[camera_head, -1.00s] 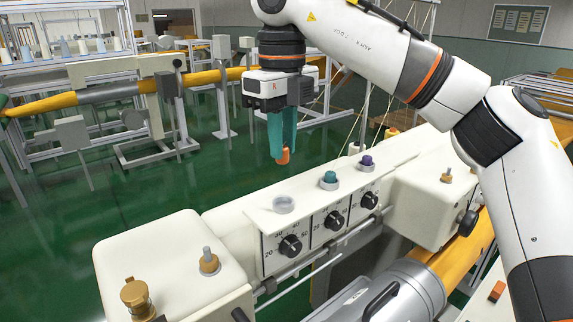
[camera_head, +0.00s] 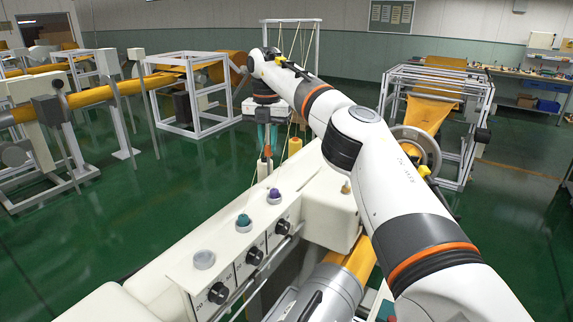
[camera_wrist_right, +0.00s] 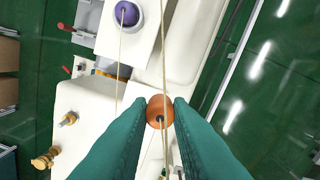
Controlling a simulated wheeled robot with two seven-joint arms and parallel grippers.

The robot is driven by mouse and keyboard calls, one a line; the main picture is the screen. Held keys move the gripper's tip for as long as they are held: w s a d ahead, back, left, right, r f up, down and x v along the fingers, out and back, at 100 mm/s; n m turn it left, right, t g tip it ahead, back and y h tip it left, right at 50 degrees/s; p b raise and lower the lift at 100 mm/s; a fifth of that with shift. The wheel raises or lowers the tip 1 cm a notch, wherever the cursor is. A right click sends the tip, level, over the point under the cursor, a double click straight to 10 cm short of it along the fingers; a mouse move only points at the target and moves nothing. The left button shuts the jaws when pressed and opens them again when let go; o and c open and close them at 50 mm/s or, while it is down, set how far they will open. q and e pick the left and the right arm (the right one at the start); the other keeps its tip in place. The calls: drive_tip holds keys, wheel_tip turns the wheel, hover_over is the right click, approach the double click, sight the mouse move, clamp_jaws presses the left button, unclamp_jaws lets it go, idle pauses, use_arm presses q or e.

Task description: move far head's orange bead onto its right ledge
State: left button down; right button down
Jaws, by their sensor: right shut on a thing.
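My right gripper (camera_head: 267,142) is shut on the orange bead (camera_wrist_right: 158,112), gripping it between its teal fingertips in the right wrist view. In the head view the bead (camera_head: 267,152) is a small orange spot below the fingers, beyond the panel with dials. The far head (camera_head: 330,212) is a white block with a brass knob; it also shows in the right wrist view (camera_wrist_right: 85,112), left of the bead. Its right ledge is not clearly made out; my right arm covers part of that side. My left gripper is out of view.
Thin cords (camera_wrist_right: 163,50) run past the held bead in the right wrist view. A yellow spool (camera_head: 295,146) stands near the gripper.

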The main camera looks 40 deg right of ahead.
drive_tip(key=shift+m, duration=0.9)
drive_tip(key=d+f, duration=0.1)
drive_tip(key=f, duration=0.1)
drive_tip(key=d+f+p, duration=0.1)
drive_tip(key=f, duration=0.1)
drive_tip(key=d+f+p, duration=0.1)
drive_tip(key=d+f, duration=0.1)
drive_tip(key=shift+s+f, duration=0.1)
drive_tip(key=shift+s, duration=0.25)
drive_tip(key=shift+f+p, duration=0.3)
drive_tip(key=shift+f, duration=0.35)
wheel_tip(320, 180, down, 3)
drive_tip(key=shift+a+p, duration=0.1)
drive_tip(key=shift+p, duration=0.7)
drive_tip(key=shift+f, duration=0.25)
drive_tip(key=shift+f, duration=0.1)
drive_tip(key=c, duration=1.3)
unclamp_jaws()
